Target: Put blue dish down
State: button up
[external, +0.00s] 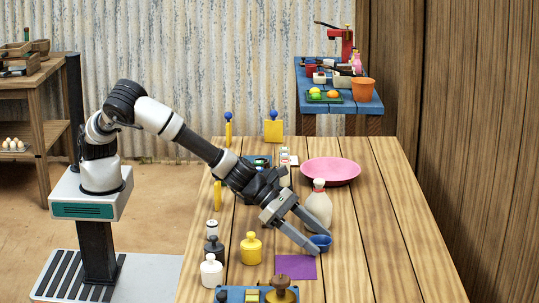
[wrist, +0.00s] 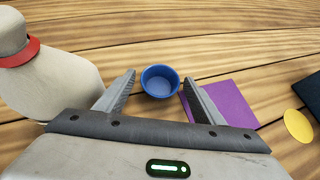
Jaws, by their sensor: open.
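The blue dish (external: 320,242) is a small round bowl that looks upright and empty. It appears to rest on the wooden table (external: 375,230), just beyond the purple square (external: 295,267), not on it. My gripper (external: 322,243) is open, its two fingertips at either side of the dish. In the wrist view the blue dish (wrist: 160,82) sits between and slightly beyond the fingertips, with a small gap on each side. The purple square (wrist: 228,103) lies to the right, partly behind the right finger.
A cream bottle with a red band (external: 318,205) stands close beside my gripper. A pink bowl (external: 330,170) is farther back. A yellow weight (external: 250,248), a white weight (external: 211,270) and a blue tray (external: 232,295) are near the front left. The table's right side is clear.

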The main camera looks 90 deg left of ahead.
jog(key=shift+r, duration=0.25)
jog(key=p+v, duration=0.1)
jog(key=v, duration=1.1)
